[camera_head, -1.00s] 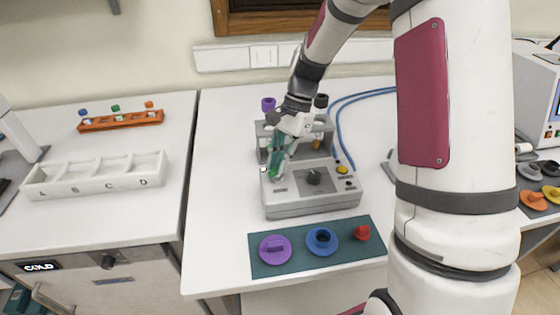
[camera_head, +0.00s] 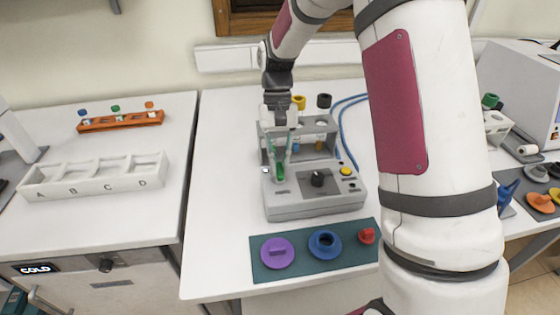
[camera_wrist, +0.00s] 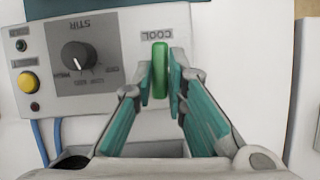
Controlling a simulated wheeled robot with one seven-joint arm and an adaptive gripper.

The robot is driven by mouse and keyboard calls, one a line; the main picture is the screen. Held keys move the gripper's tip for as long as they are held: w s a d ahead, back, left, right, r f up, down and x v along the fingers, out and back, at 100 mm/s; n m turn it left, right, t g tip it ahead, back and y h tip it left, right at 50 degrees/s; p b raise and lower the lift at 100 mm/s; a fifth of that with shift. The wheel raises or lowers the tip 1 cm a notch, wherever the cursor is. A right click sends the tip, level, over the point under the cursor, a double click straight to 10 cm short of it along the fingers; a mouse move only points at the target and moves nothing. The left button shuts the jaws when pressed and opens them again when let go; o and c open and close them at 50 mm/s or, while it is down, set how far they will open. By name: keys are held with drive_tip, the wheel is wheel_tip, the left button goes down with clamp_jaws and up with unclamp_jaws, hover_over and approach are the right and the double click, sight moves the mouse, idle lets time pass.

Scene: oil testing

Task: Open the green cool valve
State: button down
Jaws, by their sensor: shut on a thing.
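The green cool valve (camera_wrist: 160,70) is a narrow upright-looking green handle beside the COOL label (camera_wrist: 155,34), which reads upside down in the wrist view. It sits on the left part of the grey device (camera_head: 315,205) in the head view, where the green handle (camera_head: 280,172) shows small between my fingers. My gripper (camera_wrist: 161,76) has its two teal fingers on either side of the handle, shut on it, pointing down. The fingers hide part of the handle's sides. In the wrist view the handle's long side runs up and down the picture.
The device also has a black STIR knob (camera_wrist: 78,57) and a yellow button (camera_wrist: 29,81). A grey rack (camera_head: 318,130) with capped vials stands close behind. A teal mat (camera_head: 265,268) with purple, blue and red parts lies in front. Blue hoses run at the right.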

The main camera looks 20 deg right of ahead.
drive_tip(key=shift+w+n, duration=0.1)
drive_tip(key=shift+n, duration=0.5)
drive_tip(key=c, duration=1.6)
unclamp_jaws()
drive_tip(key=a+v, duration=0.1)
drive_tip(key=v, duration=1.1)
drive_tip(key=shift+d, duration=0.25)
